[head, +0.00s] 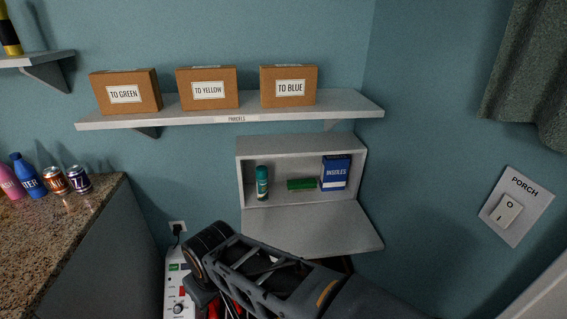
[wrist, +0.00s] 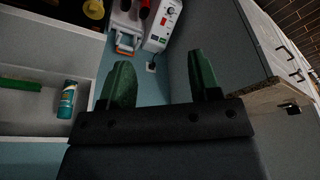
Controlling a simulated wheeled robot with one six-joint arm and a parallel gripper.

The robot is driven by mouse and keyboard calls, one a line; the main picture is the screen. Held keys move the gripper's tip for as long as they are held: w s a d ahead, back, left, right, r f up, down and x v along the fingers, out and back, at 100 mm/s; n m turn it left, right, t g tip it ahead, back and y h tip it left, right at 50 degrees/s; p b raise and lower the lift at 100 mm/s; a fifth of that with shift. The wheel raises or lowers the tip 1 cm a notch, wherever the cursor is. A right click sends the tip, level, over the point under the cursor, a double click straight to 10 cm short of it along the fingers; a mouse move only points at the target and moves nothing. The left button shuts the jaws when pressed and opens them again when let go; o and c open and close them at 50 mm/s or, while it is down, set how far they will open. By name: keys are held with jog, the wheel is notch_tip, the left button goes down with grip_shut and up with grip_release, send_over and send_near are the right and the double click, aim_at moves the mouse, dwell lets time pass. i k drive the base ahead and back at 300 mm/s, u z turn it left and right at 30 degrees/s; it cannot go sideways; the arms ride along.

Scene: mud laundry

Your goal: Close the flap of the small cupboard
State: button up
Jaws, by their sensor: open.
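The small cupboard (head: 300,143) is a pale grey box on the wall under the parcel shelf, with its front open. Its flap (head: 335,228) is hinged at the lower edge and lies folded down and outward. Inside are a teal spray can (head: 262,184), a green item (head: 301,184) and a blue INSOLES box (head: 335,173). In the wrist view the cupboard interior (wrist: 25,108) and flap (wrist: 45,38) are at the left. My gripper (wrist: 162,80) is open and empty, with green fingers, apart from the flap.
A shelf (head: 230,119) with three cartons hangs above the cupboard. A granite-topped counter (head: 60,235) with bottles and cans is at the left. A white unit with a red switch (head: 178,290) is below, also in the wrist view (wrist: 163,27). A PORCH switch (head: 508,210) is at right.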

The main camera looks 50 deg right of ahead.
aim_at(322, 230)
jog(key=z, duration=3.5)
jog(key=k, duration=1.15)
jog(key=u, duration=1.3)
jog(key=i, duration=0.5)
jog(key=u, duration=0.05)
